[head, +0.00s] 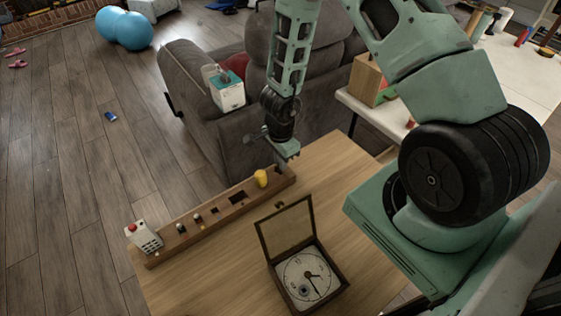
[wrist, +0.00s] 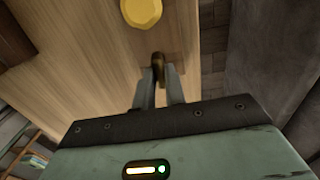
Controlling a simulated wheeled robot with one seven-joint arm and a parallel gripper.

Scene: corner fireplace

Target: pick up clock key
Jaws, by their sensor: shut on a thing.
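My gripper (head: 288,154) is over the far end of the long wooden rack on the table, just beyond the yellow piece. In the wrist view my gripper (wrist: 160,84) has its two fingers closed on a small brownish, brass-like piece, the clock key (wrist: 158,60). Most of the key is hidden between the fingers, and it cannot be made out in the head view. I cannot tell whether it touches the rack. The clock (head: 308,277), with a white dial and two dark hands, lies in an open wooden box whose lid stands up.
The yellow piece also shows in the wrist view (wrist: 141,12). A grey armchair (head: 195,95) stands close behind the table (head: 195,287).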

